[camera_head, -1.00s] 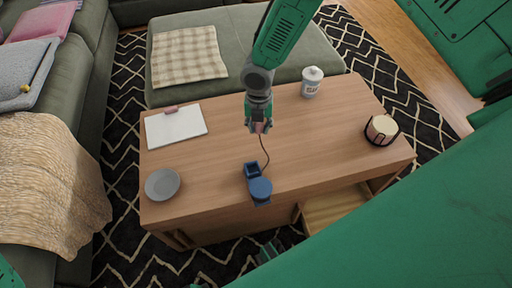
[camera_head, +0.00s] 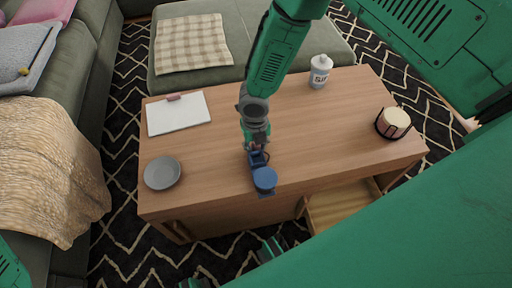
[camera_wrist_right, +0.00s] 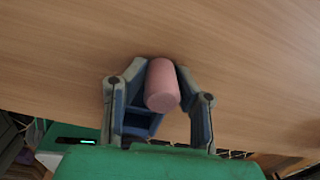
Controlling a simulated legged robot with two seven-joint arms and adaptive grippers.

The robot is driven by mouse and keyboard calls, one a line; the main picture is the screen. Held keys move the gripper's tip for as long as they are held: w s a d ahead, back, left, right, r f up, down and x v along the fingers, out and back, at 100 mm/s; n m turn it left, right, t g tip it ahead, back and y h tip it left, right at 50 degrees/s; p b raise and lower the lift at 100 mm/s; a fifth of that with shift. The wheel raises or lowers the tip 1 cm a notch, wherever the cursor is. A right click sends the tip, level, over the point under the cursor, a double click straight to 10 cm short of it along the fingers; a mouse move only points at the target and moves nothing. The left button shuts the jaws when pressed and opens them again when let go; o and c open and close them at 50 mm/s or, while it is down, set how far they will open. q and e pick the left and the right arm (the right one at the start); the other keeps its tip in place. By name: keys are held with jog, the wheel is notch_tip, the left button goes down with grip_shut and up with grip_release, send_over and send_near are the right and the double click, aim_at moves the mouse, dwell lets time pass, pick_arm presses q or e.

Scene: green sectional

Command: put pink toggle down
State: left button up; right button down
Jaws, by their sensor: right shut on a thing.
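The pink toggle (camera_wrist_right: 162,86) is a small pink cylinder, seen large between the fingers in the right wrist view. My right gripper (camera_wrist_right: 157,80) is shut on it. In the head view the right gripper (camera_head: 257,148) is over the front middle of the wooden table, right at the back end of a blue holder (camera_head: 264,180). The toggle is mostly hidden there by the fingers. In the wrist view an open blue compartment (camera_wrist_right: 142,123) shows beside and below the toggle; I cannot tell whether they touch. My left gripper is not seen.
A drawer (camera_head: 340,208) stands open at the front. The table's middle right is clear.

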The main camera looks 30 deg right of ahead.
jog(key=shift+r, duration=0.1)
jog(key=c, duration=1.3)
grip_release()
notch_tip(320, 180, up, 12)
jog(key=p, duration=0.4)
jog(key=shift+a, duration=0.15)
